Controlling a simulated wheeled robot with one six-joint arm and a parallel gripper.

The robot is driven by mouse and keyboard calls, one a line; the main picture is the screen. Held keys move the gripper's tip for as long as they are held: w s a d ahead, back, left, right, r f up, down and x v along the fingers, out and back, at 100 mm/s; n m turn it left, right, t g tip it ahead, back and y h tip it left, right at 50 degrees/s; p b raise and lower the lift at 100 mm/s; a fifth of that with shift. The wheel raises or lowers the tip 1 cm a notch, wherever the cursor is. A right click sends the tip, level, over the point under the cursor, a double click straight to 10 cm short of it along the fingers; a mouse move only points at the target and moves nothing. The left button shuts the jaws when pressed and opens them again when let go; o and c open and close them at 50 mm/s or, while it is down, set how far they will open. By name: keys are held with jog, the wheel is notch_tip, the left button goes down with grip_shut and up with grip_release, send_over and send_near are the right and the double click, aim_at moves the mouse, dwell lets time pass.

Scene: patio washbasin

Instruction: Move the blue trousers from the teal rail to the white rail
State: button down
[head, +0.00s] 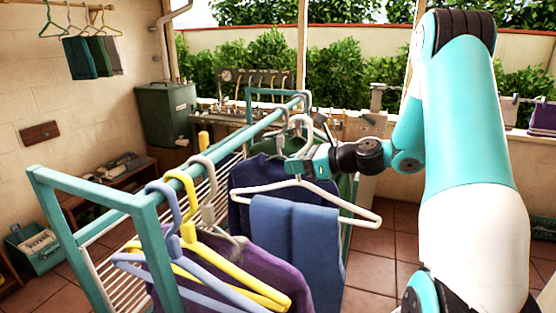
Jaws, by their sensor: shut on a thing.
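The blue trousers (295,235) hang folded over the bar of a white hanger (345,207) beside the teal rail (240,137). My gripper (300,163) is shut on the upper part of this hanger, just below its hook. The hook is up near the far part of the teal rail; I cannot tell whether it still rests on it. The trousers hang below my gripper, in front of a dark navy garment (240,216). I cannot make out a white rail in this view.
Yellow (188,215), lilac (172,200) and grey hangers with a purple garment (265,275) hang on the near part of the teal rail. A wooden rail (75,6) with clothes is at the upper left. A green box (166,112) stands behind. Tiled floor shows at right.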

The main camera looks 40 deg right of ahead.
jog(key=s+d+p, duration=0.4)
jog(key=s+d, duration=0.2)
jog(key=s, duration=0.3)
jog(key=s+d+p, duration=0.4)
jog(key=s+d, duration=0.3)
jog(key=s, duration=0.3)
jog(key=shift+s+r, duration=0.3)
jog(key=shift+r, duration=0.1)
dwell(0.8)
